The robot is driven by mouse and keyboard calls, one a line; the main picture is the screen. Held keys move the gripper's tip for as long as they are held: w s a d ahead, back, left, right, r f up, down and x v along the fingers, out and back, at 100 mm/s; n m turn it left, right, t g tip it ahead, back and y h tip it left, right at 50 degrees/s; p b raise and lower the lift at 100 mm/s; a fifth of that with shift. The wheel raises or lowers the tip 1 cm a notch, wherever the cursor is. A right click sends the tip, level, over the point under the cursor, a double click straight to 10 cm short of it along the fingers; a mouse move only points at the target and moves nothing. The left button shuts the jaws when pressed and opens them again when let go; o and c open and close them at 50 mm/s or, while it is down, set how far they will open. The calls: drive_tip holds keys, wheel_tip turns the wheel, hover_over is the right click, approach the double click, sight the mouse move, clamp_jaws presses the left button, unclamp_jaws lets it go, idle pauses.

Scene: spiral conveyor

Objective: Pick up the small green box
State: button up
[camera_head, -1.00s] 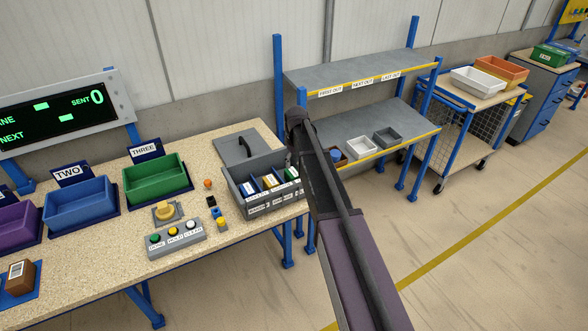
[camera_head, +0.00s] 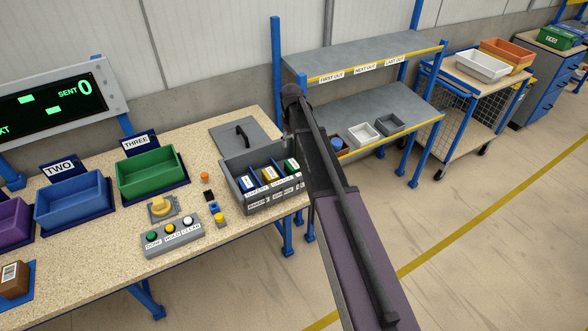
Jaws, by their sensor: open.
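A small green box (camera_head: 291,165) with a white label stands in the right-hand part of a grey divided bin (camera_head: 236,190) on the workbench. A yellow-labelled box (camera_head: 270,173) and a blue box (camera_head: 248,182) stand to its left in the same bin. My arm reaches up from the bottom right and bends just right of the bin. Its links hide the bin's right end. My gripper's fingers are hidden behind the arm, so I cannot see what is between them.
A grey lid (camera_head: 226,133) with a black handle lies behind the bin. Green (camera_head: 148,181) and blue (camera_head: 70,207) trays and a button panel (camera_head: 170,240) stand to the left. A shelf rack (camera_head: 350,67) with small bins stands behind my arm. Open floor lies at the right.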

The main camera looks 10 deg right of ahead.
sight(293, 164)
drive_tip(key=shift+d+f+b, duration=0.1)
drive_tip(key=shift+f+b, duration=4.15)
drive_tip(key=shift+f, duration=0.05)
drive_tip(key=shift+s+f+b, duration=0.1)
drive_tip(key=shift+f+b, duration=2.5)
drive_tip(key=shift+c, duration=0.2)
drive_tip(key=c, duration=0.8)
drive_tip(key=shift+r, duration=0.1)
wheel_tip(293, 164, up, 18)
drive_tip(key=p, duration=1.8)
